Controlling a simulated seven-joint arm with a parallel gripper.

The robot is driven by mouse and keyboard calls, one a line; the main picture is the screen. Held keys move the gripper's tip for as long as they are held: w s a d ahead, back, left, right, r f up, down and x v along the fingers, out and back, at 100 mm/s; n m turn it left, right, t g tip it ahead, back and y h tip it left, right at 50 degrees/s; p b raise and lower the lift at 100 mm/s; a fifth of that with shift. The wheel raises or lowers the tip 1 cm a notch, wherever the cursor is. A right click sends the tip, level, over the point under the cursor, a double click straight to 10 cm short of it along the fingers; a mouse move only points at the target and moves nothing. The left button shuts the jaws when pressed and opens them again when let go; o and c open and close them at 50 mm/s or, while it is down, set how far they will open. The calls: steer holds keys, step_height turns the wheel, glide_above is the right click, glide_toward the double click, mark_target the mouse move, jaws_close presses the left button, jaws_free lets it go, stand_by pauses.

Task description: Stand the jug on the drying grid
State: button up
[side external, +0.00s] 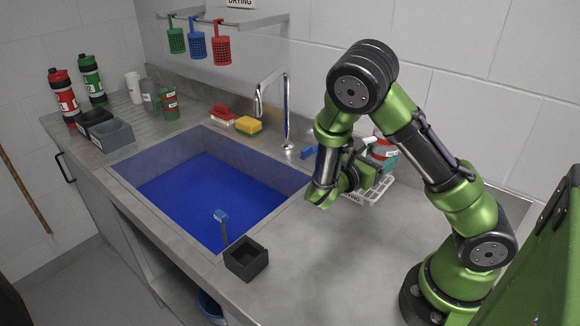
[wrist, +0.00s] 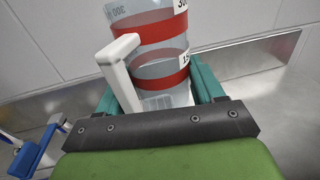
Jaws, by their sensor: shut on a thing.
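The jug (wrist: 158,60) is clear with red bands, white number labels and a white handle (wrist: 117,55). In the wrist view it stands between the teal fingers of my gripper (wrist: 158,88), which is shut on it. In the side view the jug (side external: 381,146) is largely hidden behind my arm and looks roughly upright. The white drying grid (side external: 376,191) lies on the counter right of the tap, partly covered by my gripper. The jug appears above or at the grid; I cannot tell whether its base touches it.
A blue-bottomed sink (side external: 205,195) lies left of my arm, with a tap (side external: 287,110) behind it. A blue item (side external: 308,153) lies near the grid.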

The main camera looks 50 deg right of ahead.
steer(key=shift+w+r+n+t, duration=0.25)
steer(key=shift+w+n+t, duration=0.15)
steer(key=shift+w+t, duration=0.25)
glide_above(364, 193)
steer(key=shift+t, duration=0.25)
step_height(364, 193, down, 8)
steer(key=shift+w+r, duration=0.1)
steer(key=shift+r, duration=0.05)
steer(key=o, duration=1.2)
